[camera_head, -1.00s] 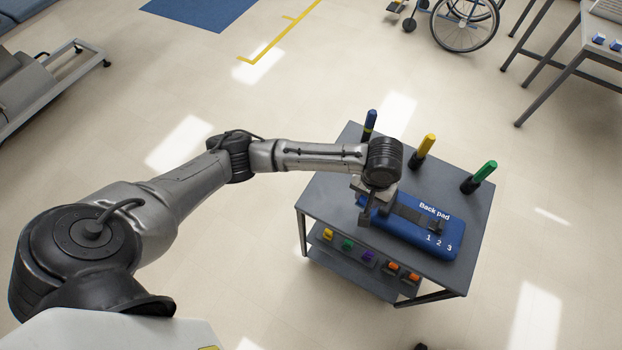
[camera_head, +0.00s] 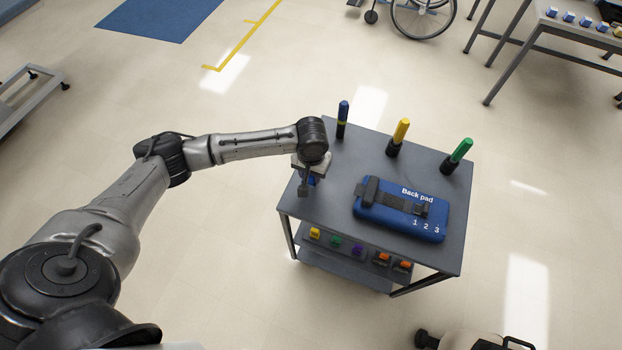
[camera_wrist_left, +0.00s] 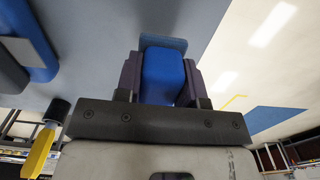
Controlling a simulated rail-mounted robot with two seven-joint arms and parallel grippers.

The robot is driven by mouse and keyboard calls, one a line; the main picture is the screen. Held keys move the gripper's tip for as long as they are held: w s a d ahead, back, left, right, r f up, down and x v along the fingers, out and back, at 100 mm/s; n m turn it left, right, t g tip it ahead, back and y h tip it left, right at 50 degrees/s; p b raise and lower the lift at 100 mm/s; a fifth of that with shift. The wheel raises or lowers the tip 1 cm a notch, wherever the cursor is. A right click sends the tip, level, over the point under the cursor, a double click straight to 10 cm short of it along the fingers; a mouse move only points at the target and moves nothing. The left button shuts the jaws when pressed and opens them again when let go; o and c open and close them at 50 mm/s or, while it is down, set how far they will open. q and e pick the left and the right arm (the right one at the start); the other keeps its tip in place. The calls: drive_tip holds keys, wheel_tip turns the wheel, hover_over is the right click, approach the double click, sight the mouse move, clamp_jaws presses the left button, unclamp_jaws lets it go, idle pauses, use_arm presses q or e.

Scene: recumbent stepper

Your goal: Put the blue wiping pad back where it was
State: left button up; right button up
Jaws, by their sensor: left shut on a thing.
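My left gripper (camera_head: 305,184) is over the left edge area of the grey cart top. It is shut on the blue wiping pad (camera_wrist_left: 165,75), which sits between the two dark fingers in the left wrist view. In the head view only a small bit of the pad (camera_head: 312,181) shows beside the gripper. Whether the pad touches the cart top I cannot tell. My right gripper is not in view.
The grey cart (camera_head: 335,205) bears a blue back pad (camera_head: 430,228) with black straps, right of my gripper. Blue (camera_head: 343,120), yellow (camera_head: 398,138) and green (camera_head: 457,156) upright handles stand along its far side. Several small coloured items lie on the lower shelf. The front left top is bare.

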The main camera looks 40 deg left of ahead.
sight(311, 180)
use_arm(q)
wheel_tip(311, 180, down, 4)
drive_tip(key=shift+r+b, duration=0.1)
drive_tip(key=shift+b, duration=0.4)
drive_tip(key=o, duration=0.9)
